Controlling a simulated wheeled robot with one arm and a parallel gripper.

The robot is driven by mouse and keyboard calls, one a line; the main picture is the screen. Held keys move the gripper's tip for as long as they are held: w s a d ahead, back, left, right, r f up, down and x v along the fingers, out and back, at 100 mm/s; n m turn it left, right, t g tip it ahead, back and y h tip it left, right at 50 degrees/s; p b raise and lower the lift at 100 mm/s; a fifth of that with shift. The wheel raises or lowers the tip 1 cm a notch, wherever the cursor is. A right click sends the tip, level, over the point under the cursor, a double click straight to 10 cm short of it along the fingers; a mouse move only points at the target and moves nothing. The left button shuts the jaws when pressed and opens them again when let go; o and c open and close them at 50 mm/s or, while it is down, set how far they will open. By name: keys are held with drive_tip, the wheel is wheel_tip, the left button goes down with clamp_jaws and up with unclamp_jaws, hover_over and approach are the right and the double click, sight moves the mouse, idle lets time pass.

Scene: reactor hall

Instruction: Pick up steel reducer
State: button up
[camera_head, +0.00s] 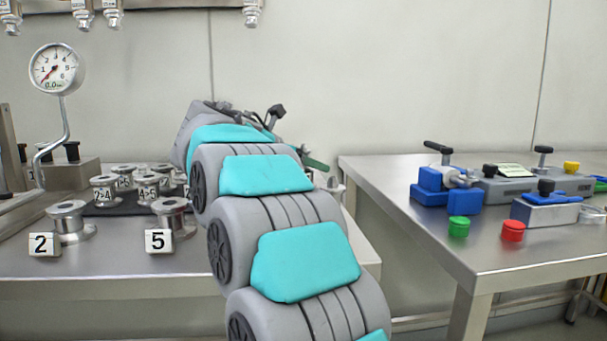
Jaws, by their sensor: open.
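Several steel reducers stand on a dark mat (112,210) on the left steel table. One reducer (106,190) is marked 2>4, and another reducer (148,188) beside it is marked 4>5. Others stand behind and to the right, partly hidden by my arm. My gripper (308,160) is at the far end of my arm, to the right of the mat. It is mostly hidden behind the arm, with only dark and green parts showing. It is open; I cannot see its fingertips clearly.
Flanged steel spools stand at the front by plates 2 (44,244) and 5 (158,241). A pressure gauge (56,68) rises at left. The right table (450,240) holds blue and grey clamps and coloured caps. A gap separates the tables.

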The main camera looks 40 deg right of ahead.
drive_tip(key=shift+d+f, duration=0.15)
drive_tip(key=shift+d, duration=0.15)
drive_tip(key=c, duration=0.9)
clamp_jaws()
drive_tip(key=shift+f, duration=0.1)
